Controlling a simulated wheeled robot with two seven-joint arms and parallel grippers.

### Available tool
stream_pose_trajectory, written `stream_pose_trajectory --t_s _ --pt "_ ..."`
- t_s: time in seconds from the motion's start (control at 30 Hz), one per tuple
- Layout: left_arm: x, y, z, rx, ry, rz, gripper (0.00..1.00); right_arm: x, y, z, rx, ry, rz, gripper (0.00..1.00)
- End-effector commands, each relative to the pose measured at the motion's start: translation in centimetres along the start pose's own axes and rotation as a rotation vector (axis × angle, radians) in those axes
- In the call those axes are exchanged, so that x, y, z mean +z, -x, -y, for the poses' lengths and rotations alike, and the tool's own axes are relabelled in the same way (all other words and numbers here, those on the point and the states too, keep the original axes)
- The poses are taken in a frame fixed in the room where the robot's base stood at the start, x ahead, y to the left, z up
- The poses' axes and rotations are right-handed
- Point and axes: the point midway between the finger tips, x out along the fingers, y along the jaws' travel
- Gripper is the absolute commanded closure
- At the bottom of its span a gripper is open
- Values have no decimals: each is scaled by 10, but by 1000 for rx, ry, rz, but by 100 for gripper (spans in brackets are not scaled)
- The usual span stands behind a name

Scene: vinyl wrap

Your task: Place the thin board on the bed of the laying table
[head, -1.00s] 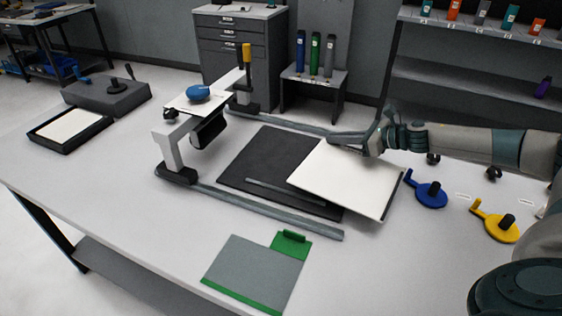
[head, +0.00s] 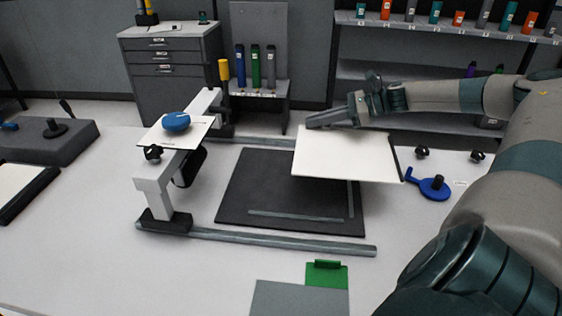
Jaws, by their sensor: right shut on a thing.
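The thin white board (head: 345,160) is held by my right gripper (head: 318,122), which is shut on its far left edge. The board hangs level above the right part of the dark bed (head: 255,185) of the laying table and reaches past the bed's right side. Its underside and part of the bed are hidden. A rail (head: 270,242) runs along the bed's near side, and a gantry (head: 158,190) stands over the left end. My left gripper is not in view.
A white plate with a blue knob (head: 176,121) sits on the gantry. A blue round tool (head: 434,187) lies to the right. A grey sheet (head: 300,298) and a green clip piece (head: 327,275) lie in front. A dark box (head: 45,142) stands at left.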

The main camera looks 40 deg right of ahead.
Motion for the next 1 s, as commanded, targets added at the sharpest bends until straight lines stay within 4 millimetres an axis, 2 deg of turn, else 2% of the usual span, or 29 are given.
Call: stream_pose_trajectory --t_s 0.2,0.57,0.77,0.93,1.0 --pt "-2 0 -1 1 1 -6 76 2 5 0 8 3 0 100" --pt "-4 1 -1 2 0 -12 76 2 0 -1 8 2 1 100" --pt "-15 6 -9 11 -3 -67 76 0 -23 -5 10 1 4 100" --pt "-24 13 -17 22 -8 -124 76 -2 -53 -10 10 2 7 100" --pt "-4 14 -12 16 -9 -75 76 -5 -62 -10 9 1 6 100"
